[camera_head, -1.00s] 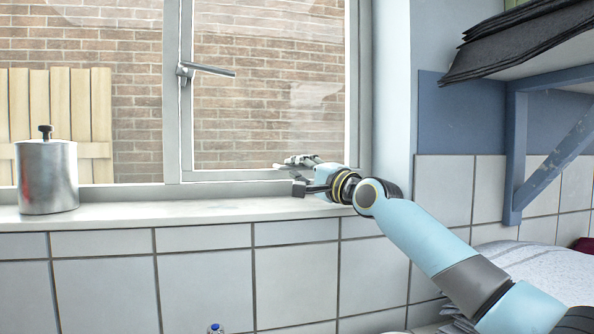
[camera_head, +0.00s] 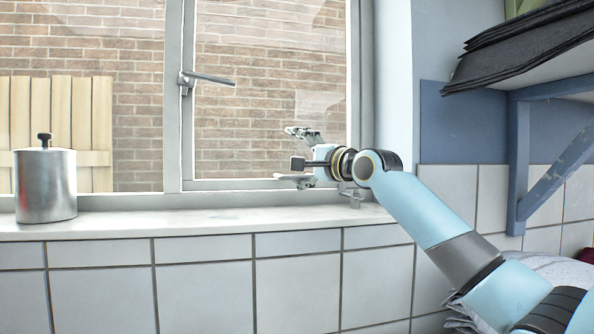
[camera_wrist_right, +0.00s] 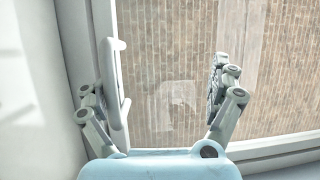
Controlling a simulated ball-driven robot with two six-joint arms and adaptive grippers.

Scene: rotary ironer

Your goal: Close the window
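The window (camera_head: 270,100) has a light grey frame and stands behind the sill; I cannot tell whether its right-hand pane is fully shut. Its metal handle (camera_head: 207,79) sits on the middle upright and points right, nearly level. My right gripper (camera_head: 295,158) is open in front of the pane's lower right part, below and right of the handle. My left gripper is not in view.
A metal canister (camera_head: 45,187) with a dark knob stands on the sill (camera_head: 170,220) at the left. A small metal fitting (camera_head: 353,196) is below my right gripper. A blue-bracketed shelf (camera_head: 519,150) with dark sheets (camera_head: 510,45) is at the right. The middle of the sill is clear.

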